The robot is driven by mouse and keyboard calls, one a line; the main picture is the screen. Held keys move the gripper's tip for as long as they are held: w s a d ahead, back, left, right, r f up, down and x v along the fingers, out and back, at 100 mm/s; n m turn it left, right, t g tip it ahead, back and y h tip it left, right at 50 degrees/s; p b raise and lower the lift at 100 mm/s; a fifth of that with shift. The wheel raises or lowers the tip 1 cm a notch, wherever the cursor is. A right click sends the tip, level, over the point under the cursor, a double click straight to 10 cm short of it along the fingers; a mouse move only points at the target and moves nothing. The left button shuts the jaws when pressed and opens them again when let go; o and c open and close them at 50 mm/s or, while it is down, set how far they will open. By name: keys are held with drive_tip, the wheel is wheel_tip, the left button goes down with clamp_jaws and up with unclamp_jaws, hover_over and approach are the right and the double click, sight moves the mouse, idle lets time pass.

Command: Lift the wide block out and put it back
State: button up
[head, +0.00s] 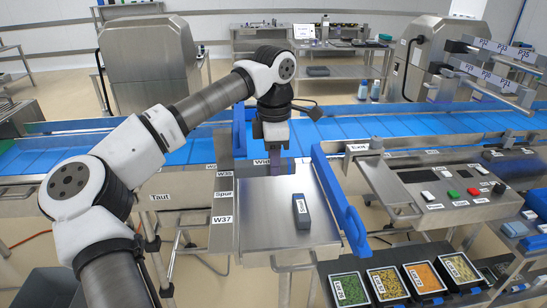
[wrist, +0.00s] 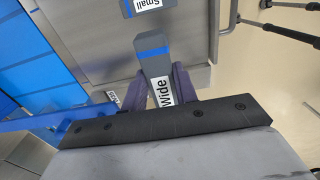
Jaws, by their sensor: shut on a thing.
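The wide block (wrist: 152,45) is grey with a blue band and a white "Wide" label. In the wrist view it sits between the two dark fingers of my gripper (wrist: 159,88), which are shut on it. Its far end points toward a second block.
The small block (head: 301,211) lies on the steel plate; its "Small" label shows in the wrist view (wrist: 147,6). A blue rail (head: 335,190) borders the plate on the right. The blue conveyor (head: 385,127) runs behind. A control panel (head: 450,192) and filled trays (head: 387,283) are at right.

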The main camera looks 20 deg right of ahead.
drive_tip(key=shift+f+b, duration=5.05)
drive_tip(key=shift+f, duration=2.1)
drive_tip(key=shift+f, duration=0.2)
drive_tip(key=o, duration=1.1)
drive_tip(key=shift+c, duration=1.4)
drive_tip(key=shift+r, duration=0.1)
wheel_tip(320, 180, up, 7)
drive_tip(key=p, duration=0.5)
